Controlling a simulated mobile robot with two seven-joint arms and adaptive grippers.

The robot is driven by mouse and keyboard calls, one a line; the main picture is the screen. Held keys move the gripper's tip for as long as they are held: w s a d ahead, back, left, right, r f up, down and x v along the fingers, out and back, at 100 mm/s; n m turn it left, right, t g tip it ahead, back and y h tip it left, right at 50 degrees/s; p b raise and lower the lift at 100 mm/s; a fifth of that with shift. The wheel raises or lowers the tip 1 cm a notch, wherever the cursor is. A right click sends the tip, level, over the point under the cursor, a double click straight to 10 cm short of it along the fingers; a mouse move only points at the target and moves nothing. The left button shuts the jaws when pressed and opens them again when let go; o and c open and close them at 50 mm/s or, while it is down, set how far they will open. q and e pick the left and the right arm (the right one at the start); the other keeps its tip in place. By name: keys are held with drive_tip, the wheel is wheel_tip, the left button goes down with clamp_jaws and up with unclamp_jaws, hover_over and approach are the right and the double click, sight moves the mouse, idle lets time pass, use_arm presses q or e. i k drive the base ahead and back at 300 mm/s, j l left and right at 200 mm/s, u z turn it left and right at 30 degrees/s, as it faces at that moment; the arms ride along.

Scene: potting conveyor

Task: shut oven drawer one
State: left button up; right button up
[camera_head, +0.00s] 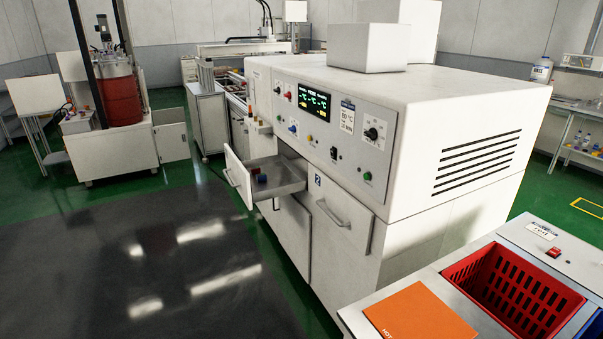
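The oven (430,105) is a large white cabinet with a control panel on its front face. A drawer (237,178) at the left of its front is pulled open, and I take it for oven drawer one. Neither of my grippers is in view.
A side table at the lower right holds a red basket (468,281) and an orange board marked HOT (420,314). A dark glossy mat (95,270) covers the floor before the oven, free of objects. A red drum (122,97) stands at the back left.

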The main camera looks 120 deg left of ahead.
sight(284, 178)
drive_tip(key=l+u, duration=0.15)
drive_tip(key=u, duration=0.2)
drive_tip(key=l+u, duration=0.2)
drive_tip(key=u, duration=0.2)
drive_tip(key=l+u, duration=0.15)
drive_tip(key=u, duration=1.75)
drive_tip(key=i+j+u, duration=0.1)
drive_tip(key=u, duration=0.35)
drive_tip(key=i+u, duration=0.15)
drive_tip(key=u, duration=0.25)
drive_tip(key=i+u, duration=0.1)
drive_tip(key=u, duration=0.35)
drive_tip(key=i+u, duration=0.15)
drive_tip(key=u, duration=0.3)
drive_tip(key=i+j+z, duration=0.2)
drive_tip(key=i, duration=0.4)
drive_tip(key=i+j+z, duration=0.15)
drive_tip(key=i+j, duration=0.15)
drive_tip(key=i, duration=0.35)
drive_tip(key=i+j+z, duration=0.2)
drive_tip(key=i+j, duration=0.15)
drive_tip(key=i, duration=0.2)
drive_tip(key=i+j+z, duration=0.15)
drive_tip(key=i+j, duration=0.35)
drive_tip(key=i+l, duration=0.05)
drive_tip(key=i, duration=0.05)
